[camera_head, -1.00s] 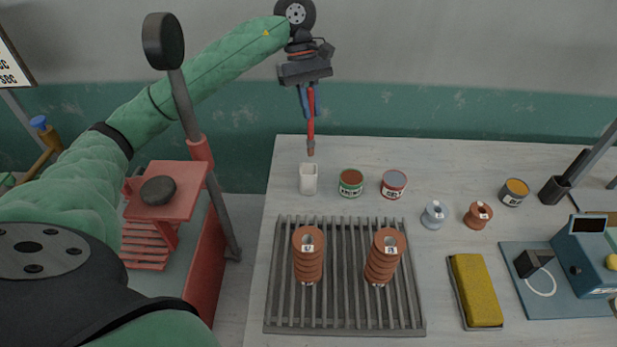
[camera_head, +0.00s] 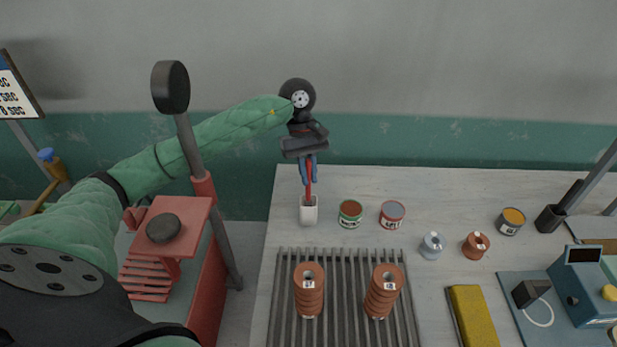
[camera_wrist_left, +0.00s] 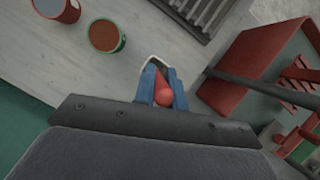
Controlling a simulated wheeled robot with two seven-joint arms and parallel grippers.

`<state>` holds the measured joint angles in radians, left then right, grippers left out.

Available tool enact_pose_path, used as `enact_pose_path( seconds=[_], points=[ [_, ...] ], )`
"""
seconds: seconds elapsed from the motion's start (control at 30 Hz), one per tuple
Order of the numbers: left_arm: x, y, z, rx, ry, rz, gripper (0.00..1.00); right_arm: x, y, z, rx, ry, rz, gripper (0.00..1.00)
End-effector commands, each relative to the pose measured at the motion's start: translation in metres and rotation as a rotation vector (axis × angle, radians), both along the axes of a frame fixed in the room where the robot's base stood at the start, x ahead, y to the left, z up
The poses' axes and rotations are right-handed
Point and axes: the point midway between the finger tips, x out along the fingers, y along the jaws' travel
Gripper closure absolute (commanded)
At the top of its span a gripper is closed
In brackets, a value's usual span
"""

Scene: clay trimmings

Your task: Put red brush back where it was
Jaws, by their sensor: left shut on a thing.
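My left gripper (camera_head: 308,179) is shut on the red brush (camera_head: 308,190), holding it upright. The brush's lower end is inside the white cup (camera_head: 309,213), so its tip is hidden. The cup stands at the back left of the table. In the left wrist view, the blue fingers (camera_wrist_left: 162,88) close around the red handle (camera_wrist_left: 164,95), with the cup's rim (camera_wrist_left: 153,58) just beyond them. My right gripper is not in view.
A green-labelled can (camera_head: 350,214) and a red-labelled can (camera_head: 392,214) stand right of the cup. A slatted rack (camera_head: 345,290) with two ridged brown stacks lies in front. A yellow sponge block (camera_head: 472,315) lies further right.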

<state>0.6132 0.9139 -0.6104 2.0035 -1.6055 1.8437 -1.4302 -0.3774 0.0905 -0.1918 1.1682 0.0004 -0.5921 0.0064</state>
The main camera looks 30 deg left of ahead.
Motion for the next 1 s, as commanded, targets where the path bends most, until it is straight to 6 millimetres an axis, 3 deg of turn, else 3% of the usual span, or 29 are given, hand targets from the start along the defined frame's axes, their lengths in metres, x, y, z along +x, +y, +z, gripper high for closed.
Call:
enact_pose_path(
  seconds=[0.3,0.87,0.9,1.0],
  points=[
    [0.0,0.0,-0.024,0.0,0.001,0.001,1.0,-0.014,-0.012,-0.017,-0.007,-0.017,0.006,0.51],
    [0.0,0.0,-0.027,0.0,0.0,0.0,1.0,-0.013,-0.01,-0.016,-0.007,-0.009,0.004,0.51],
    [0.0,0.0,-0.027,0.0,0.0,0.0,0.86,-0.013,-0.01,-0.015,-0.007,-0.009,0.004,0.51],
    [0.0,0.0,-0.026,-0.001,0.001,0.0,0.66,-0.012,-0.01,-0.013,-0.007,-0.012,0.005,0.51]
  ],
)
